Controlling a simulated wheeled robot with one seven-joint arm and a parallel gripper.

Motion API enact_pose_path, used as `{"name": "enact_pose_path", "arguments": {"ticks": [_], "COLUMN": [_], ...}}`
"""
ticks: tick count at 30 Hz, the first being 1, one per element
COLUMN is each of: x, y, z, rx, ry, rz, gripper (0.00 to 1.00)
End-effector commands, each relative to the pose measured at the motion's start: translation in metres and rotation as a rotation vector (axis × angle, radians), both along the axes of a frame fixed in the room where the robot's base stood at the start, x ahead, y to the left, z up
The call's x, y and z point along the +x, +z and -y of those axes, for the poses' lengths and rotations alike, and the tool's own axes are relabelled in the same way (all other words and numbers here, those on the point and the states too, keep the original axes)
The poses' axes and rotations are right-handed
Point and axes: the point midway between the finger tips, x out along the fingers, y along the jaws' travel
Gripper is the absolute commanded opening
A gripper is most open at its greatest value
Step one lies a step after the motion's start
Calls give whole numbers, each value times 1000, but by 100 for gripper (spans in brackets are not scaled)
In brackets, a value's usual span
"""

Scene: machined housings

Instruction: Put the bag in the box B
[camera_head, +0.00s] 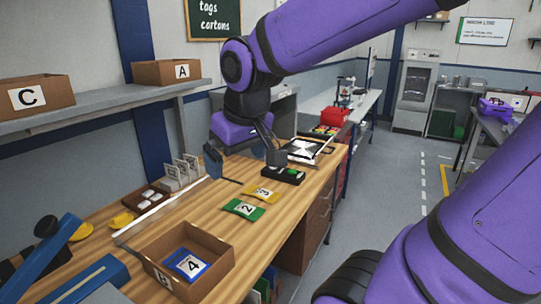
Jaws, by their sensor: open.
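Box B (216,245) is an open brown carton at the front left of the wooden bench, with the letter B on its front side. A flat blue bag marked 4 (190,265) lies inside it. A green bag marked 2 (244,209) and a yellow bag marked 3 (263,193) lie flat on the bench, behind and right of the box. My gripper (245,162) is open, its dark fingers spread apart above the back of the bench. It is apart from box B and the bags, and nothing shows between its fingers.
Boxes C (40,91) and A (167,72) stand on the shelf above. White cards (183,171) and a brown tray (152,199) stand left. Blue equipment (48,258) fills the front-left corner.

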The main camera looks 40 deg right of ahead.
Motion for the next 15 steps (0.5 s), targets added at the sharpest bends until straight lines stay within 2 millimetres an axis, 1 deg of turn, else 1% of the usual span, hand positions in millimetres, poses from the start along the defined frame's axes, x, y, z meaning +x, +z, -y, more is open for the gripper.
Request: {"name": "enact_pose_path", "arguments": {"ticks": [1,6,10,12,15], "x": [-15,-55,-74,-80,-84], "y": [8,21,25,26,26], "z": [2,5,6,6,6], "rx": [6,32,45,49,53], "ry": [-7,-27,-35,-37,-39], "rz": [27,79,104,111,115], "gripper": [100,100,100,100,100]}}
